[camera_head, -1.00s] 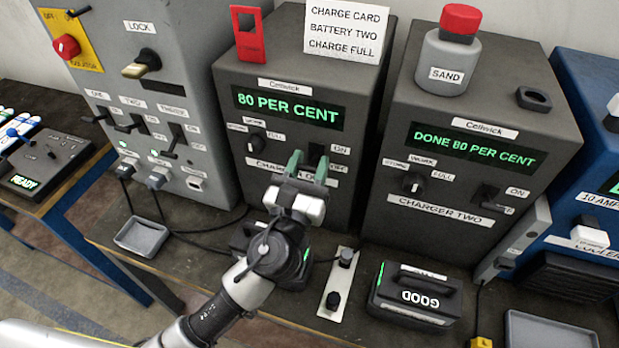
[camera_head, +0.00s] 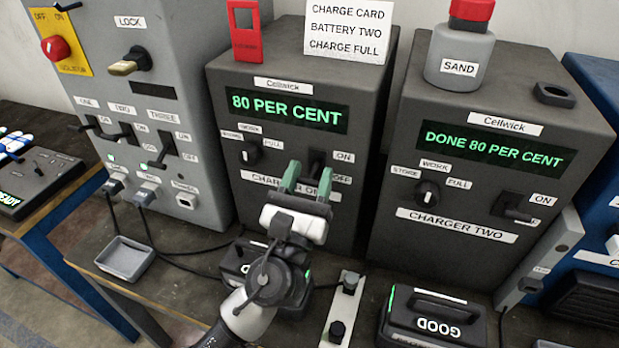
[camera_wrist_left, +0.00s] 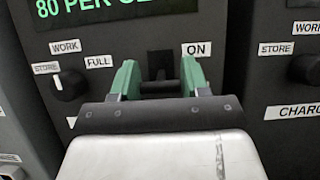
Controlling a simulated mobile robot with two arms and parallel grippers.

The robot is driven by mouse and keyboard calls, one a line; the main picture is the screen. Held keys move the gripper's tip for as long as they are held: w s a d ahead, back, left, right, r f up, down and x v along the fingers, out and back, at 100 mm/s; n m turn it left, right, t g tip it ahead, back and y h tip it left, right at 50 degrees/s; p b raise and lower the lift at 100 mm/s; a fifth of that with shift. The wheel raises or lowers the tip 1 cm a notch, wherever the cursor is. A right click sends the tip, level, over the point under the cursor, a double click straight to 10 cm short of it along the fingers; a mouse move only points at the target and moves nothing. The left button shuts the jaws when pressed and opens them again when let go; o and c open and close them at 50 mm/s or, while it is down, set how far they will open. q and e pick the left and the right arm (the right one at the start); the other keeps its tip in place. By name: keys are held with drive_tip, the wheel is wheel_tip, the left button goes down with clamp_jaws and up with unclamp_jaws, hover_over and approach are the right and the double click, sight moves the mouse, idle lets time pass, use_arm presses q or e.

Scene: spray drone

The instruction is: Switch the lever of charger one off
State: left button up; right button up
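Charger one is the grey box (camera_head: 222,120) in the middle of the head view, with a green display (camera_head: 288,110) reading 80 PER CENT. Its dark lever slot (camera_head: 317,160) sits beside the ON and OFF labels. It also shows in the wrist view (camera_wrist_left: 160,62), just left of the ON label. My left gripper (camera_head: 307,182) is in front of the slot, its green fingers apart, one on each side of the lever area in the wrist view (camera_wrist_left: 160,82). My right gripper is out of view.
Charger two (camera_head: 470,190) stands close on the right, its lever (camera_head: 515,210) sticking out. A grey isolator cabinet (camera_head: 185,95) stands left. A black battery (camera_head: 235,258) lies under my gripper, another marked GOOD (camera_head: 435,318) to its right. A small tray (camera_head: 125,258) sits left.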

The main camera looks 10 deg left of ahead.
use_arm(q)
drive_tip(key=shift+o, duration=1.4)
drive_tip(key=shift+s+f, duration=0.1)
drive_tip(key=b+v, duration=0.4)
drive_tip(key=v, duration=0.5)
drive_tip(key=shift+s+a+f, duration=0.1)
drive_tip(key=shift+s+f, duration=0.1)
drive_tip(key=shift+s, duration=0.1)
drive_tip(key=shift+s+f, duration=0.1)
drive_tip(key=shift+s, duration=0.3)
drive_tip(key=shift+a, duration=0.1)
